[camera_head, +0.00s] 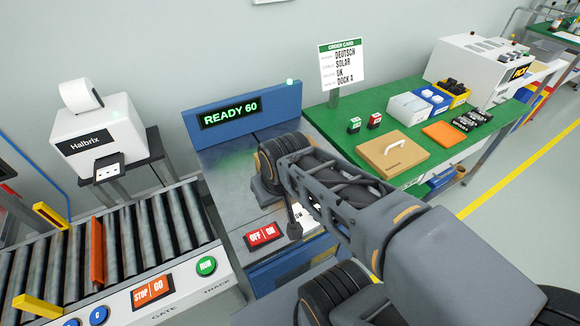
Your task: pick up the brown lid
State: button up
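The brown lid (392,155) is a flat, light-brown square piece with a white handle on top. It lies on the green table (330,128), near the front edge. My arm reaches in from the lower right, and its far end is over the grey metal surface left of the green table. A slim dark part hangs down there and may be my gripper (294,222). It is apart from the lid, to its lower left. Its fingers cannot be made out, so I cannot tell whether it is open or shut.
An orange flat piece (441,134), black parts (472,120), blue and yellow bins, and small green and red boxes stand around the lid. An order card (342,65) stands behind. A roller conveyor (150,235) and a READY 60 panel (242,110) are left.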

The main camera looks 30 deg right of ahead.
aim_at(392, 154)
jog(key=z, duration=0.35)
jog(key=k, duration=0.95)
jog(key=z, duration=0.9)
jog(key=i, duration=0.6)
jog(key=z, duration=0.25)
